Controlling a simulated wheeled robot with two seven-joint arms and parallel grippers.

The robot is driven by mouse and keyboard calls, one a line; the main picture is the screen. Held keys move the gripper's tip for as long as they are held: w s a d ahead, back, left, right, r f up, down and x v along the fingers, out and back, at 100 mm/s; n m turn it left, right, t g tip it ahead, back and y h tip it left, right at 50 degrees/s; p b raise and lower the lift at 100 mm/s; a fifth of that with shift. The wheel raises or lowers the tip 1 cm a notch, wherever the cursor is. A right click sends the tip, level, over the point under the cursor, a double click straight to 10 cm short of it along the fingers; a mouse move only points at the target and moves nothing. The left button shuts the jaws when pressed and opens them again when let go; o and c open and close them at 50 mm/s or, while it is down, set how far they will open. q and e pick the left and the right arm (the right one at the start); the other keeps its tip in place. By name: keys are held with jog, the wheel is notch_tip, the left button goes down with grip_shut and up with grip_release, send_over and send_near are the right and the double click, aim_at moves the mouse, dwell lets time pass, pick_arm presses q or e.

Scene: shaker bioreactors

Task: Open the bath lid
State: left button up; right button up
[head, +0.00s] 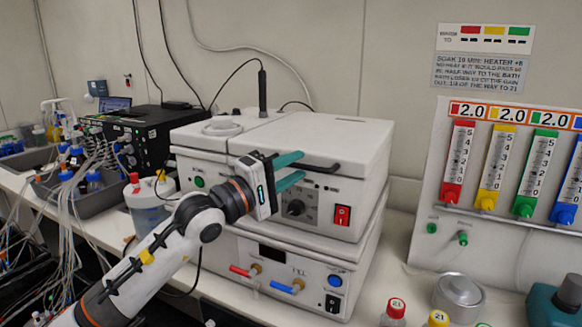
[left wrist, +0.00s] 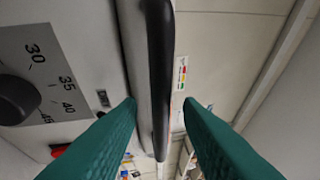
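The bath is the upper white box (head: 325,210) of a stack, with a dial, a red switch and a green button on its front. Its white lid (head: 335,140) lies flat and closed on top. A black bar handle (head: 328,168) runs along the lid's front edge. My left gripper (head: 301,167) is in front of it, its teal fingers open. In the left wrist view the handle (left wrist: 160,75) lies between the two spread fingertips (left wrist: 158,103), with gaps to both sides. Whether the fingertips reach past the handle is hard to tell. My right gripper is not in view.
A second white unit (head: 290,268) with red and blue fittings sits below the bath. A black probe (head: 262,92) stands behind the lid. Tubing and bottles (head: 75,165) crowd the left. A flowmeter panel (head: 515,170) and small capped vials (head: 395,310) are at the right.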

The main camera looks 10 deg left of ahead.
pick_arm(q)
grip_shut()
jog(key=w+d+r+p, duration=0.1)
jog(key=w+r+p, duration=0.1)
jog(key=r+p, duration=0.3)
jog(key=w+d+r+g+y+p, duration=0.1)
jog(key=w+r+p, duration=0.2)
jog(key=r, duration=0.8)
jog(key=w+r+n+p, duration=0.1)
jog(key=w+r+p, duration=0.2)
jog(key=r+p, duration=0.3)
notch_tip(320, 180, up, 3)
jog(key=shift+w+d+f+g+y+p, duration=0.1)
jog(key=shift+w+d+g+y+p, duration=0.2)
jog(key=shift+d+g+y, duration=0.1)
